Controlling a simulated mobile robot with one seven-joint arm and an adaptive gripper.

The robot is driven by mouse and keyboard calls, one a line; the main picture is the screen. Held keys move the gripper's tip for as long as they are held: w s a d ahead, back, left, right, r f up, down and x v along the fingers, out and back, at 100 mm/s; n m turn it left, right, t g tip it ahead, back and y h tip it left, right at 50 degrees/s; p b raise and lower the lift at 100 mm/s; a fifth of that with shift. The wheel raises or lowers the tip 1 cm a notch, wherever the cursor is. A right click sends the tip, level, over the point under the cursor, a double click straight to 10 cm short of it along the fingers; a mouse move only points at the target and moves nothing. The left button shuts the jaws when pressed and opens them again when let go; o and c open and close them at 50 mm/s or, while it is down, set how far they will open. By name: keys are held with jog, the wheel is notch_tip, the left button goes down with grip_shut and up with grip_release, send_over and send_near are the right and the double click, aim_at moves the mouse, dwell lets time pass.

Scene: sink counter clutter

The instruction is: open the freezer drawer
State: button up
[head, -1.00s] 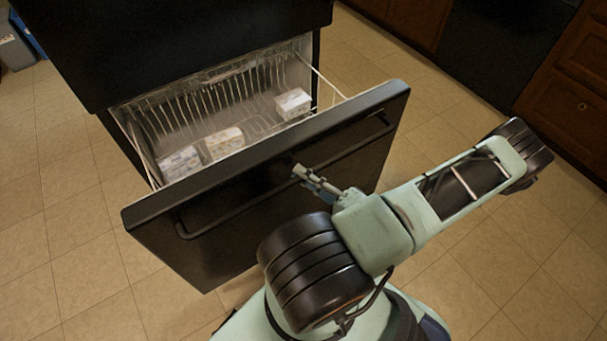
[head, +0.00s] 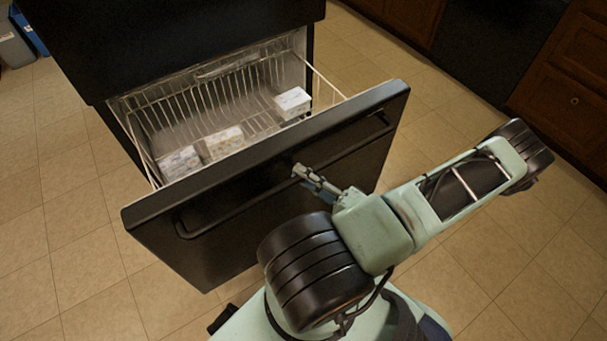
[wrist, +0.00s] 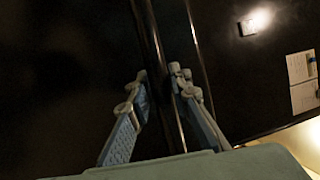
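The black freezer drawer (head: 250,200) is pulled well out of the dark freezer body (head: 180,40) in the head view. Its wire basket and white interior show from above. A long dark bar handle (head: 235,212) runs across its front. My gripper (head: 298,171) is at the middle of this handle. In the wrist view the handle (wrist: 160,80) passes between the two fingers of my gripper (wrist: 158,92), which are closed in around it. The fingertips are partly hidden by darkness and the bar in the head view.
Several white boxes, including one at the right (head: 293,103), lie in the drawer. Tiled floor (head: 60,200) is open on both sides. Dark wood cabinets (head: 570,90) stand at the upper right, and grey and blue bins (head: 15,45) at the upper left.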

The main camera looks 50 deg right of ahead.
jog(key=o, duration=0.3)
